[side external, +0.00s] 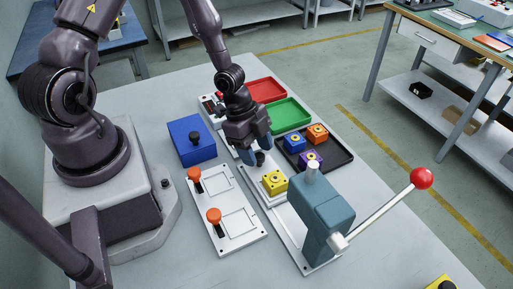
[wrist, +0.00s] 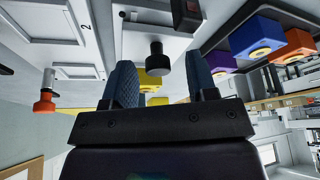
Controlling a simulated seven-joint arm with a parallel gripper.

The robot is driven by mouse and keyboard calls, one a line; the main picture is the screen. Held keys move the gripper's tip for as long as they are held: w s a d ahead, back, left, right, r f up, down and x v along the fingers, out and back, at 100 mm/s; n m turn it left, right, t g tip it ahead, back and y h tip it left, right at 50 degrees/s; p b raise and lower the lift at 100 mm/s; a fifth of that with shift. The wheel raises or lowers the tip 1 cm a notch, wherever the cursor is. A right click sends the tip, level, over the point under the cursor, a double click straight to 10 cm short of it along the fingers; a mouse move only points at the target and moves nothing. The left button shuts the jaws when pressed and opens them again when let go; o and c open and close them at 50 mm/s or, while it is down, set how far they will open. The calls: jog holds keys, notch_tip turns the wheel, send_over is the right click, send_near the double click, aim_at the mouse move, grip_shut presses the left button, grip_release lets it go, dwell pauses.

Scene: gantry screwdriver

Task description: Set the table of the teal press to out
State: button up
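The teal press (side external: 325,212) stands at the front right of the bench, with a lever ending in a red ball. A yellow block (side external: 274,182) sits on its pale table near the press head; part of it shows behind my fingers in the wrist view (wrist: 149,82). A black knob (side external: 260,158) stands at the table's end away from the press body. My gripper (side external: 256,148) is at this knob. In the wrist view its two blue fingers (wrist: 164,78) are open. The knob (wrist: 158,60) appears between them, with a gap on each side; contact is not visible.
A white two-bay plate (side external: 237,222) with orange knobs lies left of the press. A blue box (side external: 191,147) with a black knob stands behind it. A black tray (side external: 335,163) holds blue, orange and purple blocks. Green (side external: 290,113) and red (side external: 265,90) trays lie farther back.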

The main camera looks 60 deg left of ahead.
jog(key=shift+r, duration=0.1)
jog(key=v, duration=0.7)
dwell(0.4)
jog(key=shift+a+r, duration=0.1)
jog(key=s+a+r+n+g+y, duration=0.4)
jog(key=s+a+r+n+y, duration=0.15)
jog(key=s+a+n, duration=0.35)
jog(key=d+r+n+t, duration=0.2)
jog(key=d+r, duration=0.3)
jog(key=r, duration=0.4)
jog(key=d+r+n+t+h, duration=0.1)
jog(key=d+r+t, duration=0.4)
jog(key=r, duration=0.4)
jog(key=shift+s+r+n+t, duration=0.2)
jog(key=shift+s+n+t, duration=0.1)
jog(key=shift+s+n, duration=0.15)
